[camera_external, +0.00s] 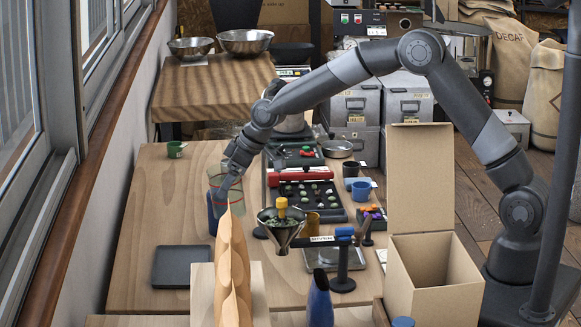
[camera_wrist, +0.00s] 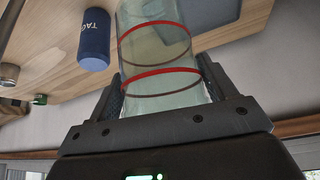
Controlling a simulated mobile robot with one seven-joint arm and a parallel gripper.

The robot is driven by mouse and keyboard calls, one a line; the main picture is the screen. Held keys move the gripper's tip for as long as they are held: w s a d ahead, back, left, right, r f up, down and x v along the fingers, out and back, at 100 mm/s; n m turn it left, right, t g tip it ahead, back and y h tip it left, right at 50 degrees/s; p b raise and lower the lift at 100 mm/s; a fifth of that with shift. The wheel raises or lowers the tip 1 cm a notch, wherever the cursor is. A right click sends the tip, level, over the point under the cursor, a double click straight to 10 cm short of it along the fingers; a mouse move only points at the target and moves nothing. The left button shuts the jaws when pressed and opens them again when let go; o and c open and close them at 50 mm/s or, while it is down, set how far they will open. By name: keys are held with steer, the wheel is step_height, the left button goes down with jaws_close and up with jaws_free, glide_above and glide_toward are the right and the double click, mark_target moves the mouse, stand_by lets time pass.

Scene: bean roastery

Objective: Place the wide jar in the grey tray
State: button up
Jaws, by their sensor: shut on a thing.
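The wide jar (camera_wrist: 158,55) is clear greenish glass with red and dark bands. My gripper (camera_wrist: 162,88) is shut around it, with one finger on each side in the wrist view. In the external view the jar (camera_external: 236,197) is partly hidden by my gripper (camera_external: 226,180), at the left of the table. I cannot tell whether its base touches the table. The grey tray (camera_external: 180,267) is a flat dark square on the table, nearer the camera than the jar, and empty. Its edge also shows at the top right of the wrist view (camera_wrist: 205,12).
A blue tin (camera_wrist: 93,40) marked TAG stands beside the jar; its dark blue side shows in the external view (camera_external: 213,218). A green cup (camera_external: 175,150) stands farther back.

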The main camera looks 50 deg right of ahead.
steer(key=shift+w+d+r+t+y, duration=0.2)
steer(key=shift+w+d+t+y, duration=0.1)
steer(key=shift+w+t, duration=0.1)
steer(key=shift+a+f, duration=0.1)
steer(key=shift+a, duration=0.1)
steer(key=w+a+f, duration=0.1)
steer(key=a+f, duration=0.9)
steer(key=a, duration=0.1)
steer(key=shift+w+f, duration=0.2)
steer(key=shift+f, duration=0.15)
steer(key=shift+f, duration=0.45)
steer(key=o, duration=1.1)
steer(key=shift+o, duration=0.2)
steer(key=v, duration=1.2)
steer(key=shift+r, duration=0.35)
